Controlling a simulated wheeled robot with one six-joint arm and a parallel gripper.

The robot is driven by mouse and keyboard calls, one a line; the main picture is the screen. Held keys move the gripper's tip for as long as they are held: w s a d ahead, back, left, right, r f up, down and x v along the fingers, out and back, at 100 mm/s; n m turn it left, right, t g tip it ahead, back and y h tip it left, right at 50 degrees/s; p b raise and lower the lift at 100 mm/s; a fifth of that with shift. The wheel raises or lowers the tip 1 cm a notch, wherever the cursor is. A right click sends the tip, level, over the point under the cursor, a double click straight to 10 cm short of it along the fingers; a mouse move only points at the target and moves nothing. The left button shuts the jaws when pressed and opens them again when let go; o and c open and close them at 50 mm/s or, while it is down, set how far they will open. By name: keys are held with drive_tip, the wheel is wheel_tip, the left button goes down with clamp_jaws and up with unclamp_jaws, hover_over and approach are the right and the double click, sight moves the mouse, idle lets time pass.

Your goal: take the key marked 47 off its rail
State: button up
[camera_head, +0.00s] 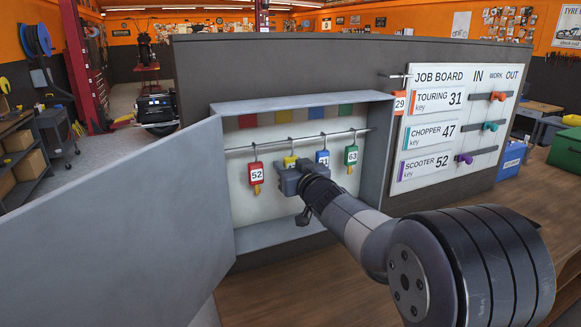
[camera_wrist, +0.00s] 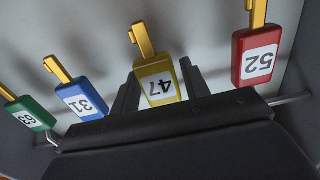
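The yellow key tag marked 47 (camera_wrist: 157,84) hangs on the rail (camera_head: 272,147) inside the open grey cabinet. In the head view its upper part (camera_head: 290,161) shows above my gripper, and its number is hidden. My gripper (camera_head: 290,180) is at this tag. In the wrist view the two dark fingers (camera_wrist: 157,84) stand one on each side of the tag, close to its edges. They look open, with a slim gap at the right finger; contact is hard to judge. The picture is turned over there, so the 47 reads upside down.
The red 52 tag (camera_head: 256,174) hangs left of it; the blue 31 (camera_head: 323,158) and green 63 (camera_head: 351,156) tags hang right. The cabinet door (camera_head: 120,230) stands open at left. A job board (camera_head: 455,120) and a tag marked 29 (camera_head: 399,103) are right.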

drive_tip(key=c, duration=0.7)
drive_tip(key=shift+o, duration=0.2)
drive_tip(key=shift+r, duration=0.1)
drive_tip(key=shift+r, duration=0.65)
drive_tip(key=v, duration=1.8)
drive_tip(key=shift+r, duration=0.35)
